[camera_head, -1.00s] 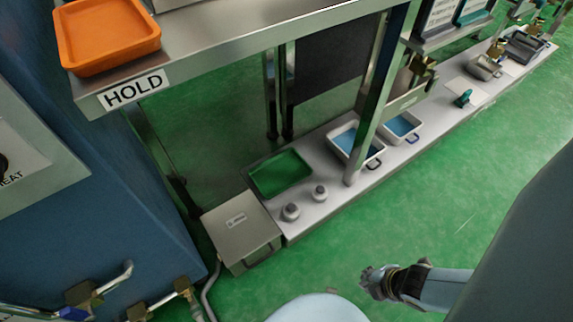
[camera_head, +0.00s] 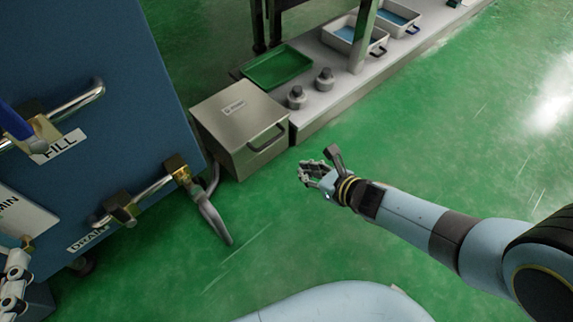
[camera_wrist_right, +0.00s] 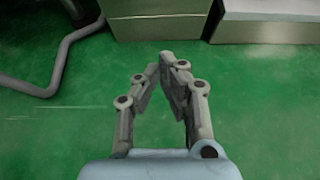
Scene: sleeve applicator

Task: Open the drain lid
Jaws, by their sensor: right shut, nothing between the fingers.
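A blue machine (camera_head: 95,90) with FILL and DRAIN valves stands at left. A grey pipe (camera_head: 210,215) bends down to the floor near the box. A low metal bench (camera_head: 325,100) with a green tray (camera_head: 277,67) runs off to the right. The green floor between is clear.

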